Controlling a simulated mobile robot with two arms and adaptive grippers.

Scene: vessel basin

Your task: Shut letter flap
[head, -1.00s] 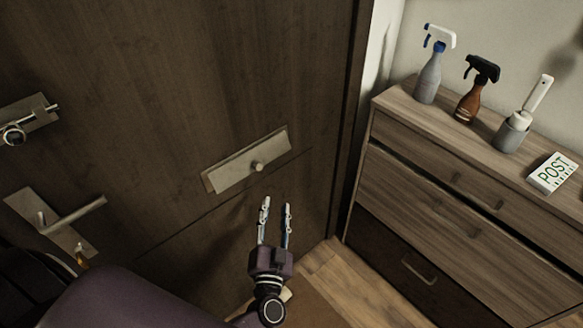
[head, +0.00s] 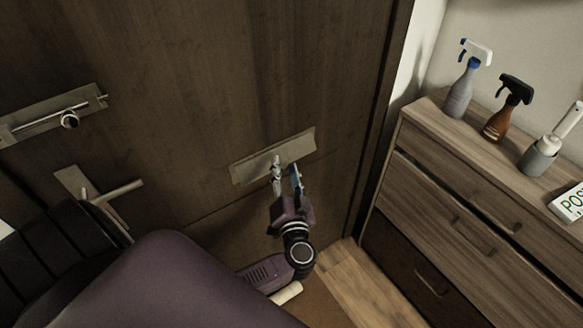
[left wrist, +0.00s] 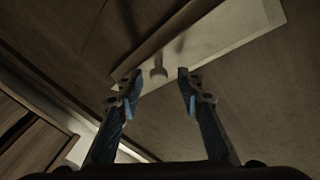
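The letter flap (head: 252,168) is a pale metal plate set at a slant low on the dark wooden door (head: 230,80). My left gripper (head: 286,165) reaches up to its lower edge and covers part of it, including the knob. In the left wrist view the pale plate (left wrist: 235,35) has a darker strip along its upper left edge, and the small knob (left wrist: 158,74) shows in the gap between the fingertips. The left gripper is open and holds nothing. Whether the fingertips touch the flap, and how far it stands open, I cannot tell. My right gripper is out of view.
A lever handle (head: 122,191) and a latch (head: 69,119) are on the door at left. A wooden drawer cabinet (head: 440,195) stands right of the door, carrying two spray bottles, a brush in a holder and a POST box (head: 570,202).

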